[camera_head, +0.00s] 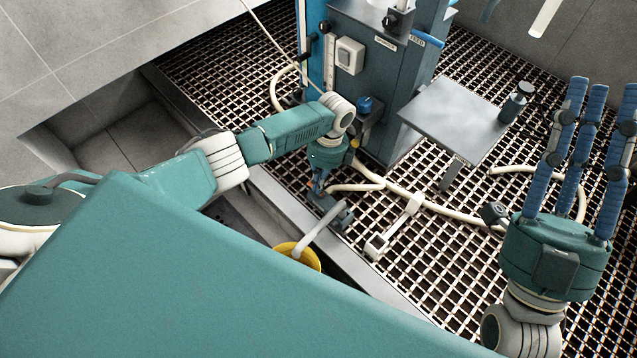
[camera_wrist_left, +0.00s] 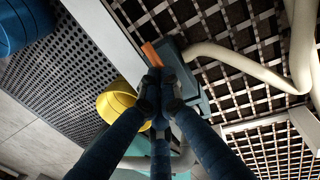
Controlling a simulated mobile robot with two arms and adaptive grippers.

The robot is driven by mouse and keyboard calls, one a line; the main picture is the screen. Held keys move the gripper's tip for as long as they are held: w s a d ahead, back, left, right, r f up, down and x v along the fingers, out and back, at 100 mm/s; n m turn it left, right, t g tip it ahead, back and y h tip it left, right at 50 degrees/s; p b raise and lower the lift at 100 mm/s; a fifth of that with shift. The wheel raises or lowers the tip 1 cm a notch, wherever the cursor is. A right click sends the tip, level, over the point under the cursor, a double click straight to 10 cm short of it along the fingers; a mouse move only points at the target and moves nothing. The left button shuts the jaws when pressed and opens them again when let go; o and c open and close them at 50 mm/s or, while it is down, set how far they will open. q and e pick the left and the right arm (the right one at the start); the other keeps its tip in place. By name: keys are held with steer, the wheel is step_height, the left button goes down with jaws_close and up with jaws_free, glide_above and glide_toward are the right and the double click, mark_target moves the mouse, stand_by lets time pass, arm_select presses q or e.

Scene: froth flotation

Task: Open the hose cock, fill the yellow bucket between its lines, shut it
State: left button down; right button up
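The yellow bucket (camera_head: 313,258) is partly hidden behind my teal body; its inside and lines cannot be seen. A pale hose end curves down into its mouth. The bucket also shows in the left wrist view (camera_wrist_left: 112,102). The hose cock (camera_head: 338,213) is a grey-blue fitting with an orange lever (camera_wrist_left: 151,53), just above the bucket on the grating's edge. My left gripper (camera_head: 318,187) has its fingertips drawn together right at the lever; whether they pinch it cannot be told. My right gripper (camera_head: 590,100) is open and empty, fingers up, far right.
The pale hose (camera_head: 400,190) runs across the grating to the right. A blue-grey machine (camera_head: 385,85) stands behind my left gripper. A grey plate (camera_head: 455,118) with a dark bottle-like part (camera_head: 516,103) stands between the grippers. Open floor grating surrounds them.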

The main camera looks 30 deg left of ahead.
arm_select(q)
steer(key=c, duration=2.5)
jaws_free()
steer(key=shift+s+f, duration=0.25)
steer(key=shift+f, duration=0.05)
steer(key=o, duration=0.9)
steer(key=shift+c, duration=0.2)
steer(key=shift+w+r, duration=0.1)
steer(key=shift+w, duration=0.1)
steer(key=shift+r, duration=0.15)
step_height(320, 180, up, 12)
steer(key=w, duration=0.2)
steer(key=shift+d+f, duration=0.2)
steer(key=shift+d, duration=0.2)
